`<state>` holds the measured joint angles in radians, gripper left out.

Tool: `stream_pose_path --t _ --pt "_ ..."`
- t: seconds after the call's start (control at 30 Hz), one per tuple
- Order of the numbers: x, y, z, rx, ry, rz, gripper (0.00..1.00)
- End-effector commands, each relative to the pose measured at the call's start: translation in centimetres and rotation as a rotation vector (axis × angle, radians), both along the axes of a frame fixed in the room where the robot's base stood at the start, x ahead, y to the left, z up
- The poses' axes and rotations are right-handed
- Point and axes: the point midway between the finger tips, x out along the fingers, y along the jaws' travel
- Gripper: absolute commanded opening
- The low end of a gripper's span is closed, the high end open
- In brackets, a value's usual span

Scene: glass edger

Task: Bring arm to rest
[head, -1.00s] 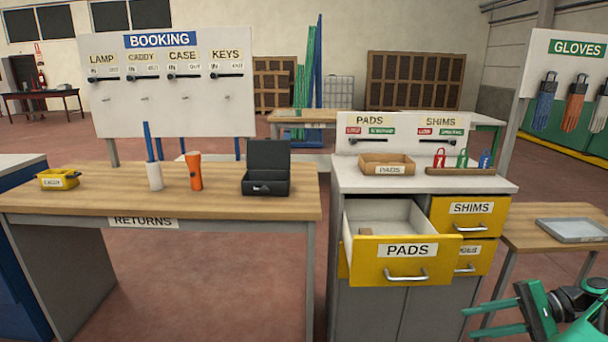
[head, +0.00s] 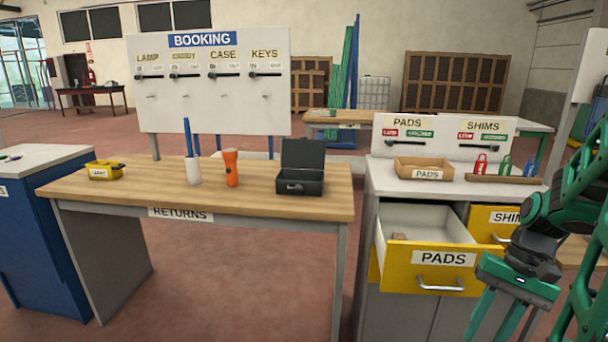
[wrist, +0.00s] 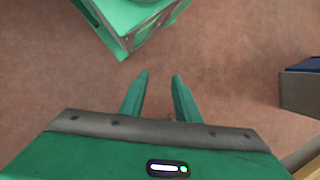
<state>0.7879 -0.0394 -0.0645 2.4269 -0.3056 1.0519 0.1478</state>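My green gripper (head: 490,322) hangs at the lower right of the head view, fingers pointing down, in front of the right part of the cabinet with the open PADS drawer (head: 430,270). In the wrist view its two fingers (wrist: 160,76) stand apart with a gap between them and only reddish floor beyond, so it is open and empty. My arm is folded at the right edge of the head view and hides part of the SHIMS drawer (head: 487,222).
The PADS drawer sticks out and holds a small brown piece. The returns table (head: 130,195) carries a yellow caddy (head: 104,170), a white cup (head: 193,172), an orange lamp (head: 231,168) and an open black case (head: 300,182). Floor (head: 240,270) between table and cabinet is clear.

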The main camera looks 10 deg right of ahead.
Motion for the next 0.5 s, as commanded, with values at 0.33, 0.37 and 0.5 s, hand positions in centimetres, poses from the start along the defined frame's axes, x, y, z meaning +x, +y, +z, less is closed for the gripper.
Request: stream_pose_path --t 0.33,0.37,0.5 --pt "-2.7 2.6 3.7 -0.222 -0.066 0.136 0.29" --pt "-3.0 2.7 4.0 -0.237 -0.074 0.146 0.29" --pt "-4.1 3.1 4.8 -0.286 -0.108 0.178 0.29"
